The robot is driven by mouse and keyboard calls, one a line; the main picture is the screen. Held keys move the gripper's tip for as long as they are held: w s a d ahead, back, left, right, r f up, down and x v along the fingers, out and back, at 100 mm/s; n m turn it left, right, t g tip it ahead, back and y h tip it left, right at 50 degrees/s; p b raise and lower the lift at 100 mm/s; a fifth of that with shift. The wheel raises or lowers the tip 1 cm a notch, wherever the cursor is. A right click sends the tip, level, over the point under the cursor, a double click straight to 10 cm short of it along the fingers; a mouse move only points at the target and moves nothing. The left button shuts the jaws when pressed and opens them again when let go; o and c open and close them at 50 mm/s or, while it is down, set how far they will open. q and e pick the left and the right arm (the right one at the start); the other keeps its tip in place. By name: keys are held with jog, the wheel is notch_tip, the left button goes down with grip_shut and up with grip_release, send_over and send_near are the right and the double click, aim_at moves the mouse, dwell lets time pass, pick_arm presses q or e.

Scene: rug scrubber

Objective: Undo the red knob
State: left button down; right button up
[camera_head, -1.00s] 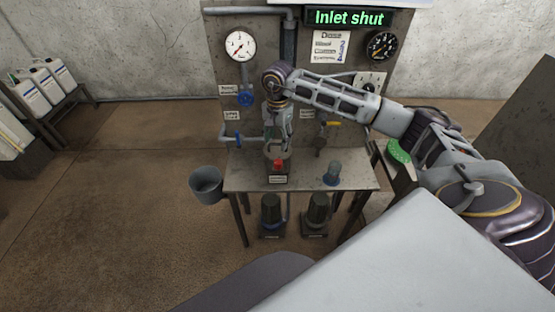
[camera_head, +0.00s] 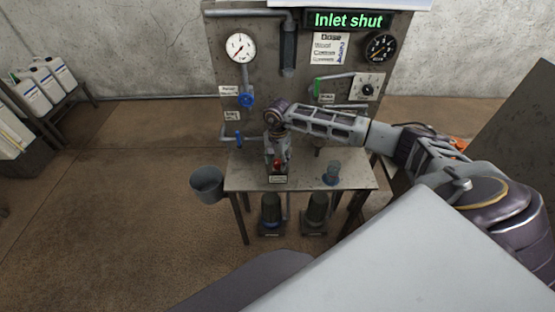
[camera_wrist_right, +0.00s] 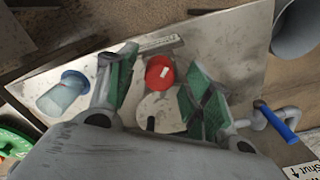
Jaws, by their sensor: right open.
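The red knob (camera_head: 277,163) sits on a fitting on the metal bench (camera_head: 243,178), behind a small label plate. In the right wrist view the red knob (camera_wrist_right: 159,73) lies between the green-padded fingers, nearer the left finger. My right gripper (camera_head: 277,160) points down over the knob, and in the wrist view the right gripper (camera_wrist_right: 155,95) is open, with clear gaps on both sides of the knob. I cannot tell whether the fingertips are level with it. My left gripper is not in view.
The back panel carries gauges, pipes, a blue valve (camera_head: 246,99) and a sign (camera_head: 349,20) reading "Inlet shut".

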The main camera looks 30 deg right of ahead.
jog(key=shift+c, duration=0.4)
jog(key=c, duration=0.9)
